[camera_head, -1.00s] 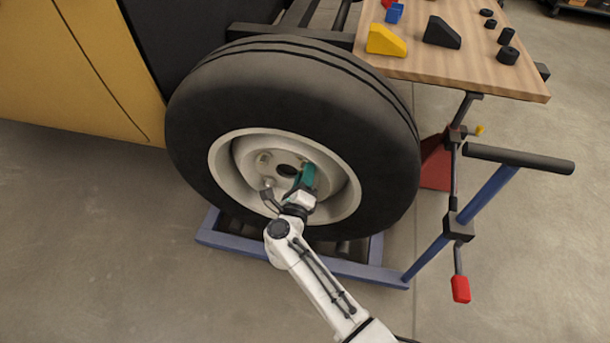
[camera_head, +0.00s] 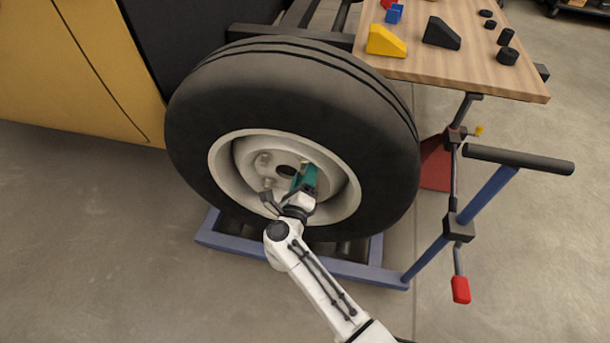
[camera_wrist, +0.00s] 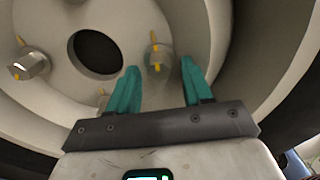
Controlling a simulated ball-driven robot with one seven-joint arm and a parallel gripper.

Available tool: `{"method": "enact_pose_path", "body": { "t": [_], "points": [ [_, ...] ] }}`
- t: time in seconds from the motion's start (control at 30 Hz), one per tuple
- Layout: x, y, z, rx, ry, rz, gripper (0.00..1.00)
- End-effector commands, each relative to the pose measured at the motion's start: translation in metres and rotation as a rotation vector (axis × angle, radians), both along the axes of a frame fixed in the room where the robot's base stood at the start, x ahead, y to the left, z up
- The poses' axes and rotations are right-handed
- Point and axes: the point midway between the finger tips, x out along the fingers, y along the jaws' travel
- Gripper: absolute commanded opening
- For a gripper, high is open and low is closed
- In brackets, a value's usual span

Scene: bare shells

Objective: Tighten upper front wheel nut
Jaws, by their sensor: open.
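The wheel (camera_head: 290,100) stands upright with its pale rim facing me. My gripper (camera_head: 303,170) is at the right part of the hub, with its teal fingers open. In the wrist view my gripper (camera_wrist: 160,70) has one finger on each side of a metal wheel nut (camera_wrist: 157,60) with a yellow mark. A gap shows on both sides of this nut, and I see no contact. Another marked wheel nut (camera_wrist: 28,64) is at the left. A third is partly hidden by the left finger. I cannot tell for certain which is the upper front nut.
The dark centre hole (camera_wrist: 98,53) lies left of the fingers. The deep rim wall curves close on the right. A blue stand (camera_head: 340,268) is under the wheel, with a handled post (camera_head: 490,195) at right. A wooden table (camera_head: 470,65) with blocks is behind.

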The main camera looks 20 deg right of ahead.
Motion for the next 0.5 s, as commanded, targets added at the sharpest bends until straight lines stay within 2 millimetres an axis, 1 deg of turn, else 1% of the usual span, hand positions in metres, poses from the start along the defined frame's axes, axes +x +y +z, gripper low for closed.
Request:
{"method": "enact_pose_path", "body": {
  "t": [0.17, 0.3, 0.5],
  "points": [
    [-0.019, 0.015, 0.002, -0.001, 0.002, 0.004, 0.50],
    [-0.042, 0.031, 0.002, 0.000, 0.002, 0.005, 0.50],
    [-0.070, 0.051, 0.001, 0.000, 0.003, 0.003, 0.50]
  ]
}}
